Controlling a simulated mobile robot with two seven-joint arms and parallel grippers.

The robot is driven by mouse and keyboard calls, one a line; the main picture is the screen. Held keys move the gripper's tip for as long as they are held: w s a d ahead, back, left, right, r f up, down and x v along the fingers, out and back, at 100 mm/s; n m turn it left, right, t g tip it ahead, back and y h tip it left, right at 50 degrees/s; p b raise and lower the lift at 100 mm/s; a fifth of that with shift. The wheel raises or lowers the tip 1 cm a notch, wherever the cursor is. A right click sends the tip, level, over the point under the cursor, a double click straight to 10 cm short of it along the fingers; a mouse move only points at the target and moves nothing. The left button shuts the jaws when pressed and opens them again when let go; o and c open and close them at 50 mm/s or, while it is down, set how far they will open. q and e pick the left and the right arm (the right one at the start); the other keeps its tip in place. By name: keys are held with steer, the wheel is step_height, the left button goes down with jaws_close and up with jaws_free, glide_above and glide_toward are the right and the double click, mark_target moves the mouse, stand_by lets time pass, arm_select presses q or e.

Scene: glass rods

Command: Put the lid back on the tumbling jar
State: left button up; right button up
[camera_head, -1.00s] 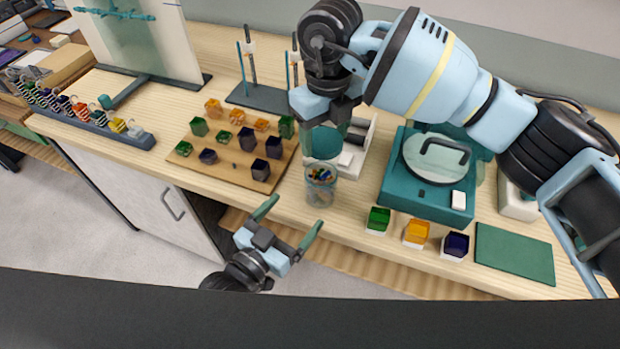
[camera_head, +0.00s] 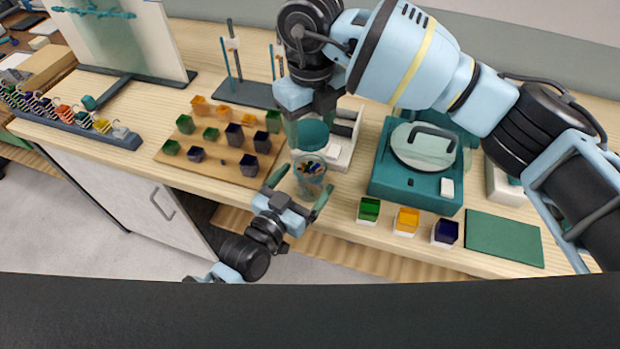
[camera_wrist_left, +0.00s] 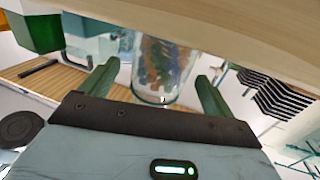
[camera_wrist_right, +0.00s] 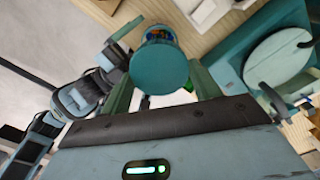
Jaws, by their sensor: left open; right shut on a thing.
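The tumbling jar (camera_head: 311,182) is clear glass with colourful pieces inside and stands upright near the front edge of the bench. My left gripper (camera_head: 301,187) is open, with its green fingers to either side of the jar. In the left wrist view the jar (camera_wrist_left: 165,68) shows between the fingers, with a gap on each side. The round teal lid (camera_head: 310,136) is in my right gripper (camera_head: 307,116), held above and behind the jar.
A wooden board (camera_head: 180,162) with several coloured glass cubes lies left of the jar. A teal machine (camera_head: 402,190) with a round plate stands to the right. Three cubes on white bases and a green mat (camera_head: 503,239) line the front edge. A white holder (camera_head: 343,150) is behind the jar.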

mark_target(318, 165)
arm_select(q)
steer(key=shift+x, duration=2.3)
steer(key=shift+a, duration=0.1)
steer(key=shift+c, duration=0.2)
steer(key=c, duration=1.4)
steer(key=shift+c, duration=0.2)
arm_select(e)
steer(key=shift+f, duration=2.5)
